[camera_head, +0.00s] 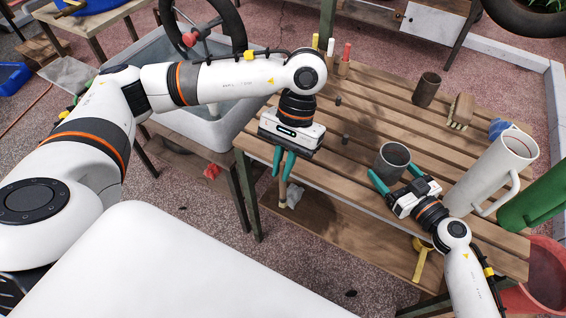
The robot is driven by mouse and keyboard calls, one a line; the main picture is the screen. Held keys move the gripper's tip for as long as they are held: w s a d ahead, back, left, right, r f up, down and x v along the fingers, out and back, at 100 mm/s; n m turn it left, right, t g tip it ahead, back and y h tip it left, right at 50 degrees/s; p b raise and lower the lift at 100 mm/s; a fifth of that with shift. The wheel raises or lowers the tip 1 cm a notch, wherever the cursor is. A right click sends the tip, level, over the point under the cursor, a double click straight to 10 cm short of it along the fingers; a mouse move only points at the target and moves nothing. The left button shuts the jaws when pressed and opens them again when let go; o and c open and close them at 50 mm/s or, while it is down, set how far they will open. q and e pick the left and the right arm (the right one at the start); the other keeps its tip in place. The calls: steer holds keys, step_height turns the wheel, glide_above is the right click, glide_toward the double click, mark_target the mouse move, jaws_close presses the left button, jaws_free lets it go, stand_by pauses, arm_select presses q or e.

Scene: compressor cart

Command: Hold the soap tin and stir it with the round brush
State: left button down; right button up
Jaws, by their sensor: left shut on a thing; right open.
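The soap tin (393,160) appears to be the dark grey, open-topped can standing upright near the front edge of the slatted wooden table (372,118). My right gripper (397,178) is open at the tin, with its teal fingers on either side of the can's near part; whether they touch it I cannot tell. My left gripper (284,166) points down at the table's front left edge and is shut on a thin wooden handle, apparently the round brush (283,189). The handle's upper part is hidden by the gripper. A pale tuft shows beside its lower end.
A white jug (492,172) and a green vessel (537,203) stand right of my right gripper. A brown cup (426,90) and a wooden block brush (460,109) are farther back. Several marker-like sticks (330,48) stand at the back left. The middle slats are mostly clear.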

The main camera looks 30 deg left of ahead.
steer(key=shift+w+a, duration=0.1)
steer(key=shift+a, duration=0.05)
steer(key=c, duration=0.7)
arm_select(q)
steer(key=w+d+r+n+t+h, duration=0.35)
steer(key=w+d+r+n, duration=0.55)
steer(key=w+d+r, duration=0.85)
arm_select(e)
steer(key=shift+f, duration=0.1)
arm_select(q)
step_height(320, 180, down, 9)
steer(key=s, duration=0.1)
steer(key=shift+s+d+f+g, duration=0.15)
steer(key=shift+s+f+g, duration=0.1)
steer(key=shift+g, duration=0.2)
